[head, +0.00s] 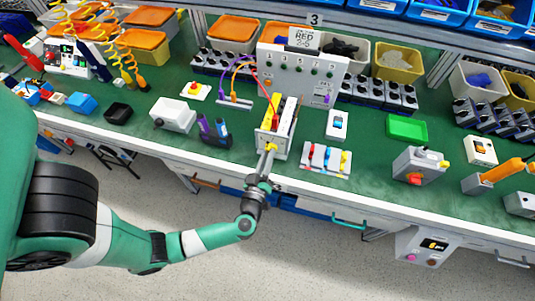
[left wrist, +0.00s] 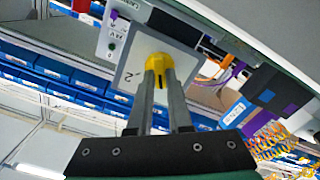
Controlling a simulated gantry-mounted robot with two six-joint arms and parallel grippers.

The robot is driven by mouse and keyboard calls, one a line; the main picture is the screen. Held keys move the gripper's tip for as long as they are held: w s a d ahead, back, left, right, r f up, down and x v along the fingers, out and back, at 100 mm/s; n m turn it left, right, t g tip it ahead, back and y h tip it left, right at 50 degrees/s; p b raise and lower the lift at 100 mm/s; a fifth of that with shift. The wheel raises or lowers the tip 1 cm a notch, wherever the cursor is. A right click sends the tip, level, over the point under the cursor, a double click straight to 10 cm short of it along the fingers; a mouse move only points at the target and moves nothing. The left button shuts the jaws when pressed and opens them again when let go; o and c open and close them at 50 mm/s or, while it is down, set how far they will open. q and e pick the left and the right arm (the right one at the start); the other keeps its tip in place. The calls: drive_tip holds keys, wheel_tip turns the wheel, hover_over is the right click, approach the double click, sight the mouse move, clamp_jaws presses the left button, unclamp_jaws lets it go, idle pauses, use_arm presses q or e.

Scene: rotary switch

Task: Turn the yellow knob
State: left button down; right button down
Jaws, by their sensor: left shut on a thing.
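The yellow knob (left wrist: 158,67) sits on a light grey plate (left wrist: 128,74) in the left wrist view, with a dark slot or pointer mark on it. In the head view the yellow knob (head: 271,147) is on the front of a box-like switch unit (head: 283,125) near the bench's front edge. My left gripper (head: 268,156) reaches up to it from the front. In the left wrist view its two fingers (left wrist: 158,75) are closed on the yellow knob, one on each side, covering its lower part. My right gripper is not in view.
The green bench (head: 365,160) is crowded. A white box (head: 173,114) and a dark and purple device (head: 214,130) stand left of the unit. A panel with colored blocks (head: 326,159) lies to its right. A tall grey panel (head: 300,72) stands behind.

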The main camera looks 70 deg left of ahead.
use_arm(q)
drive_tip(key=shift+n+p, duration=0.45)
drive_tip(key=shift+n, duration=1.05)
drive_tip(key=c, duration=0.8)
unclamp_jaws()
drive_tip(key=shift+c, duration=0.2)
drive_tip(key=p+v, duration=0.2)
drive_tip(key=v, duration=0.9)
drive_tip(key=shift+s+d, duration=0.2)
drive_tip(key=shift+s, duration=0.05)
